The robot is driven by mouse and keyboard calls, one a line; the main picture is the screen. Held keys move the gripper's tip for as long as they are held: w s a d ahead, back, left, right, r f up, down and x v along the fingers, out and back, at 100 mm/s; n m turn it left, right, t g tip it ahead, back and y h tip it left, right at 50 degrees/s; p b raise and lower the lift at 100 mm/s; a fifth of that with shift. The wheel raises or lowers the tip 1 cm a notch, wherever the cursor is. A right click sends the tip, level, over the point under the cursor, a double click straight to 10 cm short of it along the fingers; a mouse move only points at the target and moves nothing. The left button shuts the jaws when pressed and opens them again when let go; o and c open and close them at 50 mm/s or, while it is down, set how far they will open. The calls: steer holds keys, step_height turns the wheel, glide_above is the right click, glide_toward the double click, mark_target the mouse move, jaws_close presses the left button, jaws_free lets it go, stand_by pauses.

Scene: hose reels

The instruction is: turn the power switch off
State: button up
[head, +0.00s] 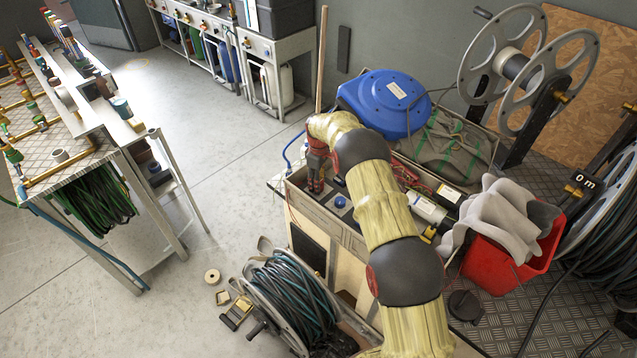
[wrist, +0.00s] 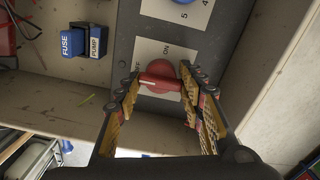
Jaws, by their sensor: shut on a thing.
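The power switch is a round red rotary knob (wrist: 158,76) on a grey panel strip in the wrist view. A plate around it reads ON above, and part of another word shows at its upper left. A pale line on the knob's bar lies toward the left. My gripper (wrist: 161,84) has a yellow-and-black finger on each side of the knob and is shut on it. In the head view my gripper (head: 316,172) points down at the bench box, and it hides the knob there.
Blue FUSE and PUMP blocks (wrist: 84,42) sit left of the switch, and a blue numbered dial (wrist: 184,2) lies above it. A blue hose reel (head: 383,103) stands behind my arm. A red bin (head: 505,268) with grey cloth is to the right. Open floor lies left.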

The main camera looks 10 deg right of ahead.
steer(key=o, duration=0.9)
steer(key=shift+o, duration=0.2)
step_height(320, 180, up, 12)
steer(key=shift+m, duration=0.3)
